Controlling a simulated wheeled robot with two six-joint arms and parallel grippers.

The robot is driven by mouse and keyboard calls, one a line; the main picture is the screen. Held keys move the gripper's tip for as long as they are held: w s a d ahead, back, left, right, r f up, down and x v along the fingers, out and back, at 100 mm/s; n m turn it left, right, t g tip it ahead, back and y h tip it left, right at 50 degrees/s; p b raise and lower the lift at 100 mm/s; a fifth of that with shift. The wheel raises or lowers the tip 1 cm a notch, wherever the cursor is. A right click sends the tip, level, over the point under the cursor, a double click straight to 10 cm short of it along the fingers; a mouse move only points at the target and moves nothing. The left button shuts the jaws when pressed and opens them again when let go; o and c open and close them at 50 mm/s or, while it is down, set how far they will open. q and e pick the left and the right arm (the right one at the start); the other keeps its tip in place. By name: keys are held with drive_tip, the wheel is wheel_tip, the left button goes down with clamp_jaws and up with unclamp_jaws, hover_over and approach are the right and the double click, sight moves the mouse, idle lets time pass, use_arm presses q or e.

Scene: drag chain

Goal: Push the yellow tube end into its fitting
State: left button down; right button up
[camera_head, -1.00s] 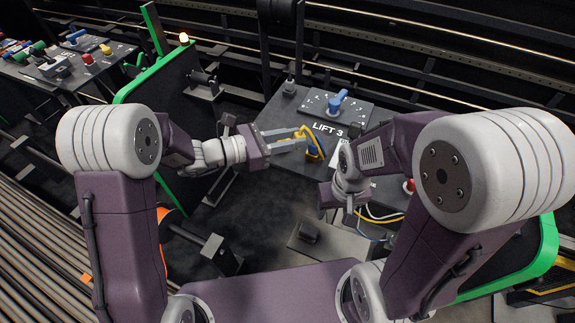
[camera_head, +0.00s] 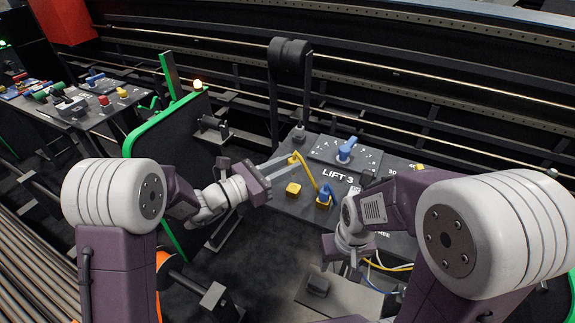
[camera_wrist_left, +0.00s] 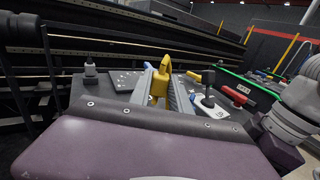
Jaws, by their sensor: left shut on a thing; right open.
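My left gripper (camera_head: 288,165) is shut on the yellow tube end (camera_head: 294,158), above the LIFT 3 panel. The left wrist view shows the yellow end (camera_wrist_left: 160,82) between the two grey fingers. The yellow tube (camera_head: 306,172) slopes down from the fingers to a blue-and-yellow piece (camera_head: 325,195) on the panel. A yellow block (camera_head: 293,189), which looks like the fitting, sits on the panel below my left fingers, apart from the held end. Its opening is too small to make out. My right gripper (camera_head: 344,264) is open over the panel's front side, its fingers partly hidden.
A blue rotary knob (camera_head: 346,149) stands on the panel behind the LIFT 3 label. Yellow, white and blue hoses (camera_head: 388,266) hang beside my right gripper. Another control panel (camera_head: 100,105) lies further left.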

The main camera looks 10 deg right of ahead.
use_arm(q)
drive_tip(key=b, duration=0.3)
hover_over(288, 191)
wheel_tip(288, 191, down, 4)
drive_tip(key=shift+a+f, duration=0.1)
use_arm(e)
wheel_tip(288, 191, down, 4)
drive_tip(key=shift+r, duration=0.1)
use_arm(q)
drive_tip(key=shift+b, duration=0.5)
use_arm(e)
drive_tip(key=shift+f, duration=0.55)
idle(0.3)
drive_tip(key=shift+f, duration=0.1)
use_arm(q)
drive_tip(key=shift+f+b, duration=0.4)
drive_tip(key=shift+b, duration=0.1)
use_arm(e)
drive_tip(key=shift+f, duration=0.35)
use_arm(q)
drive_tip(key=shift+s+f+b, duration=0.1)
drive_tip(key=shift+f+b, duration=1.05)
drive_tip(key=shift+b, duration=0.05)
use_arm(e)
drive_tip(key=shift+f, duration=1.25)
use_arm(q)
drive_tip(key=c, duration=1.1)
unclamp_jaws()
